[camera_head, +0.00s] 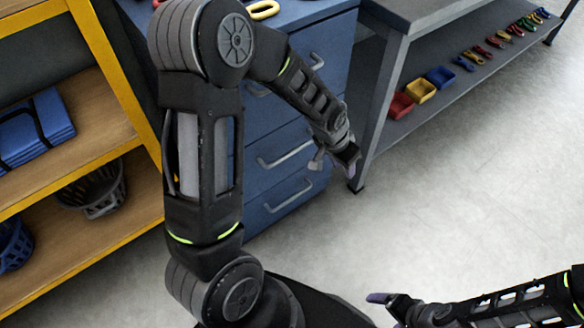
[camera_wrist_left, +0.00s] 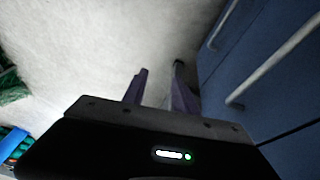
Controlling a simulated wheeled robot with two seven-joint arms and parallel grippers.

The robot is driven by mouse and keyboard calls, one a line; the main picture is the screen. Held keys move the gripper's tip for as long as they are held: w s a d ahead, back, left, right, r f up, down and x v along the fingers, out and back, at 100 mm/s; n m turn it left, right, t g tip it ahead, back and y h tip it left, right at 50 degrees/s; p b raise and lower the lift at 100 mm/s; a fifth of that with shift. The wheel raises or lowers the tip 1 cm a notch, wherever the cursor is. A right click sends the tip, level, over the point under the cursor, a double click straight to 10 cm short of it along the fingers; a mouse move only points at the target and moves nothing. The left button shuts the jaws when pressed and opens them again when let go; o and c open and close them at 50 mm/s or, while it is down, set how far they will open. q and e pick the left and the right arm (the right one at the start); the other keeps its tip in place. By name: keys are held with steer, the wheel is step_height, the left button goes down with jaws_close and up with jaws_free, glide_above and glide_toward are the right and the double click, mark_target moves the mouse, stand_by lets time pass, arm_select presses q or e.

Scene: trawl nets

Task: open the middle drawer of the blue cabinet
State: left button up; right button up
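The blue cabinet (camera_head: 262,178) stands at the centre of the head view, with shut-looking drawers and grey bar handles. One handle (camera_head: 285,158) crosses the mid-lower front and another (camera_head: 288,200) sits below it. A higher handle (camera_head: 317,61) is partly hidden by my left arm, which covers part of the front. My left gripper (camera_head: 335,163) is in front of the cabinet, right of the two lower handles. In the left wrist view its fingers (camera_wrist_left: 158,88) are apart and empty, left of a bar handle (camera_wrist_left: 270,65), not touching it. My right gripper (camera_head: 388,302) is low, away from the cabinet.
A yellow-framed shelf (camera_head: 122,85) with baskets stands left of the cabinet. A grey bench (camera_head: 405,15) stands close on its right, with small bins and tools on its lower shelf. The pale floor (camera_head: 430,200) in front is clear.

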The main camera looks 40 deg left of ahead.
arm_select(q)
steer(key=w+a+y+b, duration=0.1)
steer(key=a+b, duration=0.2)
steer(key=a, duration=0.3)
steer(key=m+g+y, duration=0.1)
steer(key=g+y, duration=0.2)
glide_toward(289, 154)
steer(key=shift+s+a+b, duration=0.2)
steer(key=shift+a+b, duration=0.1)
steer(key=shift+b, duration=0.15)
arm_select(e)
step_height(289, 154, down, 7)
steer(key=shift+w, duration=0.1)
arm_select(q)
steer(key=b+x, duration=0.2)
steer(key=x, duration=0.6)
steer(key=shift+w+d, duration=0.1)
steer(key=shift+d, duration=0.05)
arm_select(e)
steer(key=shift+w+d+f, duration=0.1)
steer(key=shift+w+f, duration=0.05)
steer(key=shift+f, duration=0.45)
steer(key=shift+w+d+f, duration=0.1)
steer(key=shift+f, duration=0.5)
arm_select(q)
steer(key=shift+c, duration=0.2)
jaws_close()
